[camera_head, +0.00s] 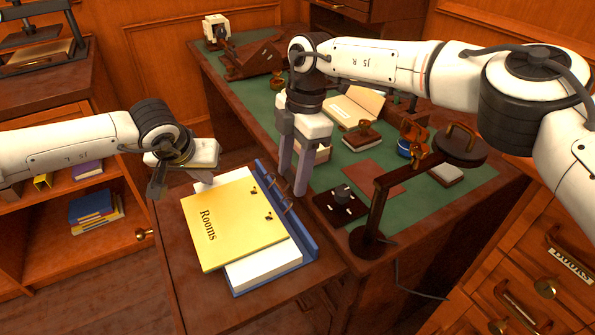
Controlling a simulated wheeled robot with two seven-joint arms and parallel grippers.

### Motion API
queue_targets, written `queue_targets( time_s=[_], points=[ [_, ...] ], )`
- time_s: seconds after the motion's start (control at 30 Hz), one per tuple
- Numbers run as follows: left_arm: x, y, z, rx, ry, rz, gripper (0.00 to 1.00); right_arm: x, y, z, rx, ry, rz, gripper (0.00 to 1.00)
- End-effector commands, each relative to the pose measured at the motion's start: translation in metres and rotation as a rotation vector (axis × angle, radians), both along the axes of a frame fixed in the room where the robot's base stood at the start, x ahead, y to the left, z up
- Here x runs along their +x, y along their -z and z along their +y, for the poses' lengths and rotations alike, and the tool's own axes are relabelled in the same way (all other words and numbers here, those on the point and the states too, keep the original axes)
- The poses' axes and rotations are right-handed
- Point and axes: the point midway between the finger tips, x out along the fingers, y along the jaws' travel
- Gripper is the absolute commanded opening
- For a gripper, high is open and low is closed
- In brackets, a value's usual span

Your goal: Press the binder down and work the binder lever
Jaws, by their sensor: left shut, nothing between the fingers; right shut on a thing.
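A blue binder (310,246) lies open on the brown wooden surface at the lower middle, with white paper (262,272) in it. A yellow sheet marked "Rooms" (225,215) lies on top, its punched holes beside the metal rings. My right gripper (292,182) points down at the ring side of the binder. Its fingers are shut on what seems to be the binder lever, which they mostly hide.
A desk lamp (375,205) and a dark switch box (340,203) stand right of the binder on the green-topped desk (465,190). Stamps (362,137), an open book and a blue ink pot lie farther back. A shelf with books (97,210) is at left.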

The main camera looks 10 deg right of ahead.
Motion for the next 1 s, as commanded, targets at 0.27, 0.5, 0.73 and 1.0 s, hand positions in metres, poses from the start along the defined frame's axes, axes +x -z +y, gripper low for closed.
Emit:
queue_targets(
  time_s=[0.27, 0.5, 0.73, 1.0],
  points=[
    [-0.005, 0.012, 0.004, 0.01, -0.005, 0.02, 0.0, -0.009, -0.006, 0.017, -0.234, -0.013, -0.09, 0.06],
    [-0.005, 0.012, 0.005, 0.011, -0.006, 0.02, 0.0, -0.014, -0.01, 0.029, -0.4, -0.008, -0.158, 0.06],
    [-0.005, 0.012, 0.005, 0.012, -0.006, 0.02, 0.0, -0.016, -0.01, 0.036, -0.505, -0.005, -0.2, 0.06],
    [-0.005, 0.012, 0.005, 0.013, -0.007, 0.02, 0.0, -0.018, -0.011, 0.039, -0.555, -0.002, -0.221, 0.06]
  ],
)
